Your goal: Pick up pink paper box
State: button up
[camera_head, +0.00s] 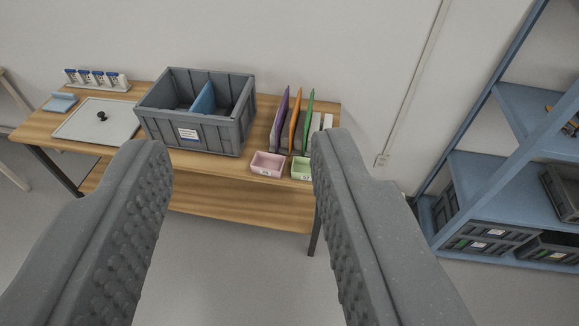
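The pink paper box (267,164) is a small open tray with a pale label on its front. It sits at the front edge of the wooden table (215,170), right of the grey crate and just left of a similar green box (300,168). My gripper (236,145) is open and empty, its two grey ridged fingers wide apart in the foreground. In the picture the pink box shows between the fingers, nearer the right one, but it lies well beyond them. The right finger covers part of the table's right end.
A grey crate (170,128) with a blue divider stands mid-table. Purple, orange (295,120) and green folders stand upright behind the small boxes. A white board (97,122), blue item (60,103) and bottle rack (97,82) are at left. Blue shelving (520,165) with crates stands right.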

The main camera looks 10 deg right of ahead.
aim_at(263, 163)
jog(key=z, duration=0.05)
jog(key=i, duration=1)
jog(key=z, duration=0.7)
jog(key=k, duration=0.5)
jog(key=u, duration=0.3)
jog(key=i, duration=0.75)
